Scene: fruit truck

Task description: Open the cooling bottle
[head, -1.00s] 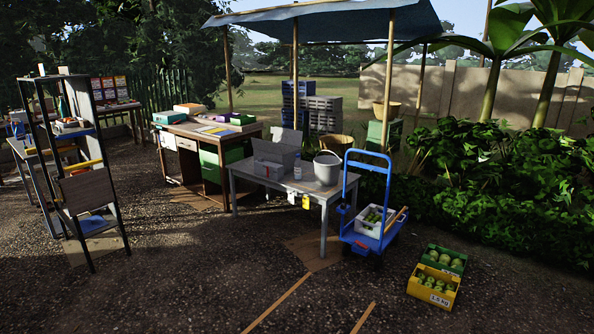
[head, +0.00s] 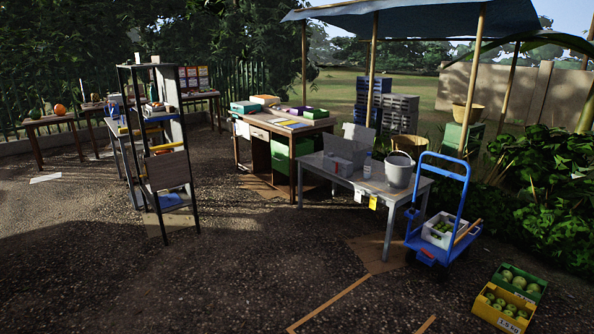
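No bottle can be clearly made out as the cooling bottle. A small white bottle-like container (head: 367,169) stands on the grey table (head: 397,194), between a grey open box (head: 345,151) and a grey bucket (head: 398,171). It is too small to tell whether it has a cap. Small items, too small to name, stand on the shelves and table by the black rack (head: 126,140) at left. Neither of my grippers is in view.
A wooden desk (head: 262,151) stands behind the grey table. A blue hand cart (head: 427,246) with a white crate is at right. A yellow crate (head: 502,309) and a green crate (head: 527,286) of fruit lie on the ground. Open gravel (head: 230,270) fills the foreground.

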